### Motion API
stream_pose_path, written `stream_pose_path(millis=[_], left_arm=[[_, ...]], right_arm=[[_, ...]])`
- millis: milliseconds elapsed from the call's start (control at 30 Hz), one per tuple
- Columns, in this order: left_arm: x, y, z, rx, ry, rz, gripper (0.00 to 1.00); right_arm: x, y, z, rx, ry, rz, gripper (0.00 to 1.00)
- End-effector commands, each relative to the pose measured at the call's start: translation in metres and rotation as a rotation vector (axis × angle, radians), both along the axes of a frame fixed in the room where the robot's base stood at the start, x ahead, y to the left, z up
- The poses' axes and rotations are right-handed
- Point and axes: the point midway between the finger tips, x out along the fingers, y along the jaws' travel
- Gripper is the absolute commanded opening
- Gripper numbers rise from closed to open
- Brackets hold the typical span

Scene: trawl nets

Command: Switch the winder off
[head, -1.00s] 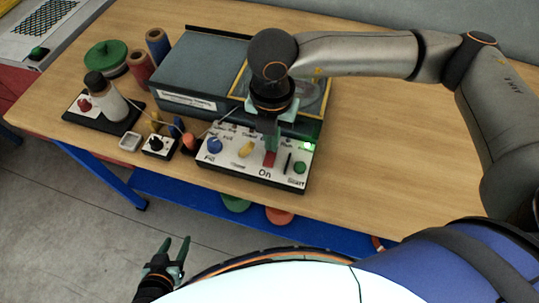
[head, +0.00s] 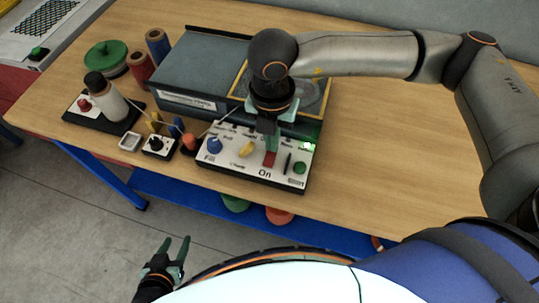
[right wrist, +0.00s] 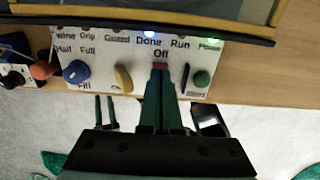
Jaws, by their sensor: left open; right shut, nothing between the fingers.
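The winder (head: 197,75) is a grey-blue box on the wooden table, with a white control panel (head: 225,165) at its front. The red switch (head: 269,159) on the panel has "On" printed below it in the head view. In the right wrist view the red switch (right wrist: 160,66) shows under the word "Off", just beyond my fingertips. My right gripper (head: 269,146) is shut and empty, with its fingertips at the switch; I cannot tell whether they touch. The fingers hide part of the switch. My left gripper (head: 177,251) is open and empty, in front of the table.
A blue knob (right wrist: 77,71), a yellow knob (right wrist: 123,78) and a green button (right wrist: 201,78) flank the switch. Spools stand left of the winder. The table's right side is clear.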

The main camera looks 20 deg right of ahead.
Motion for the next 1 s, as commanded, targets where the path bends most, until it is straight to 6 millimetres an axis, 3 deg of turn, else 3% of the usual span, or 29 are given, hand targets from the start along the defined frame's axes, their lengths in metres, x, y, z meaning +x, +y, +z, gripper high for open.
stream_pose_path(millis=[1000], left_arm=[[0.000,0.000,-0.011,0.000,0.001,0.000,0.50]], right_arm=[[0.000,0.000,-0.010,0.000,0.000,0.000,0.00]])
